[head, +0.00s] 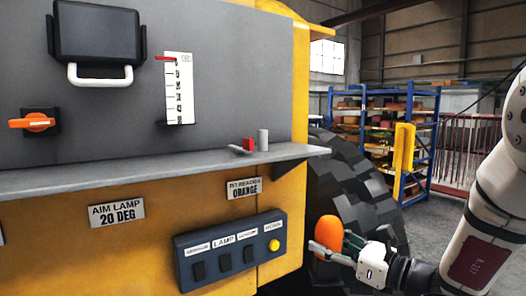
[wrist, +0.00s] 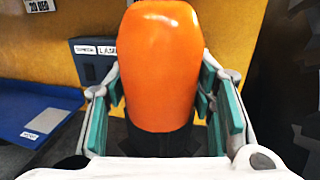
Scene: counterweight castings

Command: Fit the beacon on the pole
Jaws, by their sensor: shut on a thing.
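The orange beacon (head: 329,230) is a rounded dome held in my gripper (head: 335,246), at the lower right of the head view and in front of the big tyre. In the wrist view the beacon (wrist: 160,65) fills the middle, with the teal finger pads of my gripper (wrist: 165,95) on both its sides. A short grey upright post (head: 263,139), likely the pole, stands near the right end of the grey ledge. It is above and left of the beacon, well apart from it. The post is not seen in the wrist view.
The grey ledge (head: 150,175) juts from the yellow machine; a red block with a lever (head: 247,144) sits beside the post. A blue tray (wrist: 35,112) shows in the wrist view.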

